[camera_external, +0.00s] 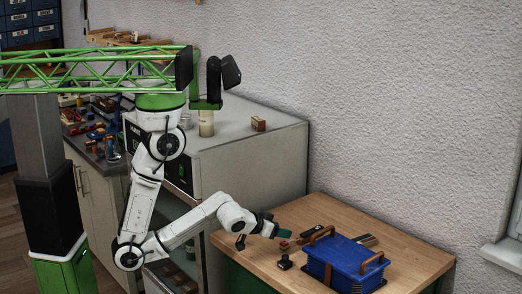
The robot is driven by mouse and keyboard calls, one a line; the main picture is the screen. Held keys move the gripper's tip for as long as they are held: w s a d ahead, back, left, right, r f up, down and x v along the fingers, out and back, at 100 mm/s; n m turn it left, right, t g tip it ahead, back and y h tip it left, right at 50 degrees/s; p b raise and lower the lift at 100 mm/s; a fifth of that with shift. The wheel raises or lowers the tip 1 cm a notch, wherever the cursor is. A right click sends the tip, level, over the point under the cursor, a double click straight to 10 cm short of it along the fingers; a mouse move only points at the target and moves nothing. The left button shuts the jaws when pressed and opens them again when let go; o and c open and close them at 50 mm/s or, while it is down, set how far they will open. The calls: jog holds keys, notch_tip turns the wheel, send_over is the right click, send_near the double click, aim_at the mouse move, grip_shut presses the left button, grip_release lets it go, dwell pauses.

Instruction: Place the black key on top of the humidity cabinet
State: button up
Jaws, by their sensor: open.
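The humidity cabinet (225,141) is the large light-grey box left of centre, with a flat top and a dark front partly hidden by my arm. A small dark elongated piece (312,230) lies on the wooden bench (415,262) behind the blue box; it may be the black key, but it is too small to be sure. My gripper (282,235) is low over the left part of the bench, apart from the cabinet top and just left of that dark piece. It is open, and I see nothing held in it. Its fingertips are hard to make out.
A blue box (345,262) with brown handles stands on the bench. A small dark stand (285,262) is at its left.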

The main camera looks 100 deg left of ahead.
jog(key=g+h+p, duration=0.1)
jog(key=g, duration=0.1)
send_near(311, 231)
jog(key=shift+s+d+r, duration=0.1)
jog(key=shift+s+r, duration=0.1)
jog(key=shift+s, duration=0.4)
jog(key=shift+h, duration=0.5)
jog(key=x, duration=0.5)
jog(key=shift+w+a, duration=0.3)
jog(key=shift+w, duration=0.2)
jog(key=shift+p+x, duration=0.6)
jog(key=shift+x, duration=2.1)
jog(key=shift+s+a+r, duration=0.1)
jog(key=shift+a, duration=0.1)
grip_shut()
jog(key=shift+r, duration=0.1)
